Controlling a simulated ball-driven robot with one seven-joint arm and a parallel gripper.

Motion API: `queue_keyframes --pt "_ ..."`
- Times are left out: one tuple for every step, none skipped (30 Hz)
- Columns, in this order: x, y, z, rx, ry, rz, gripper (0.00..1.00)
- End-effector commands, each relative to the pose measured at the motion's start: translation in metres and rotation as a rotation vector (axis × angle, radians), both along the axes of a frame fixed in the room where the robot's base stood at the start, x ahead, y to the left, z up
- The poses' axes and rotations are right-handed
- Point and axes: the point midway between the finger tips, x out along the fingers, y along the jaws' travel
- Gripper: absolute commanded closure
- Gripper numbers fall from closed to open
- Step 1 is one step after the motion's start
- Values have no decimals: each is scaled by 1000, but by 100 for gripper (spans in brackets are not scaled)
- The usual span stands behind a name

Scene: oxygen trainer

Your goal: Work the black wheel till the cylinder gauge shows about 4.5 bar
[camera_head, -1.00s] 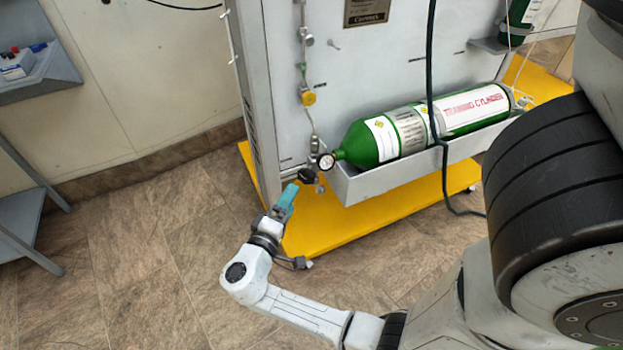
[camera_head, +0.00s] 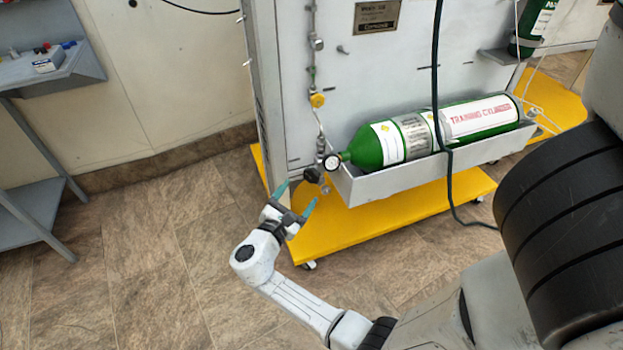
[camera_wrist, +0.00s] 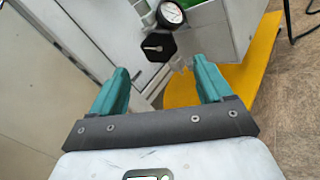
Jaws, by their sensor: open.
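The black wheel (camera_head: 313,175) sits on the valve below the cylinder's neck. In the wrist view the wheel (camera_wrist: 159,45) is an angular black knob with a pale mark, just beyond the fingertips. The cylinder gauge (camera_head: 332,162) is a round white dial with a dark rim beside the wheel. It also shows in the wrist view (camera_wrist: 170,14), too small to read. The green training cylinder (camera_head: 370,148) lies in a grey trough. My gripper (camera_head: 297,194) is open and empty, its teal fingers spread just short of the wheel. In the wrist view the fingers (camera_wrist: 160,78) stand either side below it.
A yellow base (camera_head: 350,225) on casters carries the grey panel (camera_head: 385,75). A dark hose (camera_head: 437,100) hangs in front of the cylinder. A grey shelf unit (camera_head: 50,80) stands at left. The floor between is clear.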

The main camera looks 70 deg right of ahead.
Motion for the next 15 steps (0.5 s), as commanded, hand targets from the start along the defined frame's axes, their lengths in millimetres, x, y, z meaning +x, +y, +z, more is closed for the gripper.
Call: queue_keyframes --pt "-2 -10 -2 0 -3 -5 21" --pt "-3 -16 -2 1 -3 -6 21" --pt "-4 -23 -2 0 -4 -5 21" --pt "-5 -29 -2 0 -4 -6 21" --pt "-5 -34 -2 -1 -4 -5 21" --pt "-6 -42 -2 0 -4 -5 21" --pt "-7 -46 -2 0 -4 -5 21" --pt "-7 -51 -2 -1 -3 -4 21" --pt "-9 -57 -2 0 -3 -5 21" --pt "-9 -61 -2 0 -4 -4 21" --pt "-9 -64 -2 -1 -5 -3 21" --pt "-9 -69 -1 0 -4 -3 21" --pt "-10 -72 -1 0 -4 -3 21" --pt "-10 -74 -1 -1 -4 -4 21" --pt "-10 -76 -1 -1 -4 -2 21"
